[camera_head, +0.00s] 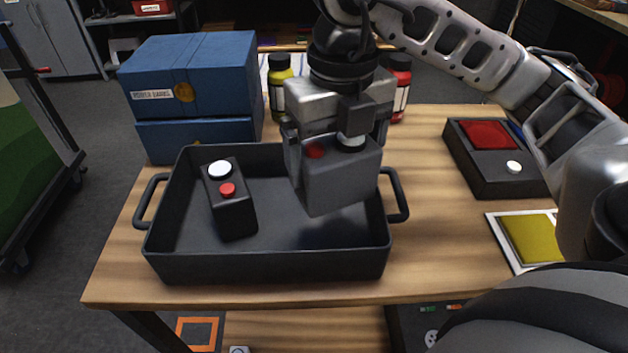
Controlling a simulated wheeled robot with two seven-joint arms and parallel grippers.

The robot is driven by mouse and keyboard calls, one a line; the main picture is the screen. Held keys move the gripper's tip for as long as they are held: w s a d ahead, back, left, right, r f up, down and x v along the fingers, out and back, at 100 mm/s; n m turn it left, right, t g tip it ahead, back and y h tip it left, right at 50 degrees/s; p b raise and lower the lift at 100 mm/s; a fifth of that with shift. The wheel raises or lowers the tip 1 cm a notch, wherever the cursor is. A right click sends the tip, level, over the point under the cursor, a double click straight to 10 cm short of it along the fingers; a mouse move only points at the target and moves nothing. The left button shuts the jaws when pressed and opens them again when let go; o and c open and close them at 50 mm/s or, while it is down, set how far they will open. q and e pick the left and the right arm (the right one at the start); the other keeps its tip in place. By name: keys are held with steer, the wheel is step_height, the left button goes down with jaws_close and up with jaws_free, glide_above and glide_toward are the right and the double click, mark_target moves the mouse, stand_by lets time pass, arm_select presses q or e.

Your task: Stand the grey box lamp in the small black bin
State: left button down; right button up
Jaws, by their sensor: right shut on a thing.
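My right gripper (336,143) comes down from above and is shut on the grey box lamp (342,186). The box has a red spot and a pale round cap on its top, partly hidden by the gripper. It is over the right part of the black bin (265,266), a shallow tray with a loop handle at each side. A dark shade lies on the bin floor below the box. I cannot tell whether the box touches the floor. A smaller black box (231,210) with a white and a red button is in the bin's left part. My left gripper is not in view.
The bin is on a wooden table (430,270). Two stacked blue boxes (190,90) stand behind it at left. A yellow bottle (281,88) and a red bottle (400,88) stand behind my gripper. A black box with a red pad (488,135) and a yellow pad (532,238) lie at right.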

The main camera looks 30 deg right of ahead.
steer(key=shift+w+d+f+p, duration=0.15)
steer(key=shift+w+f, duration=0.6)
steer(key=shift+f, duration=0.65)
steer(key=shift+w+a+f+p, duration=0.1)
steer(key=shift+w+f, duration=0.6)
steer(key=shift+f, duration=0.75)
steer(key=shift+w+d+f+p, duration=0.15)
steer(key=shift+w+f, duration=0.6)
steer(key=shift+f, duration=0.65)
steer(key=shift+a, duration=0.1)
steer(key=shift+f, duration=0.2)
steer(key=o, duration=1)
steer(key=shift+o, duration=0.3)
step_height(320, 180, up, 12)
steer(key=shift+r+p, duration=0.2)
steer(key=shift+p, duration=0.1)
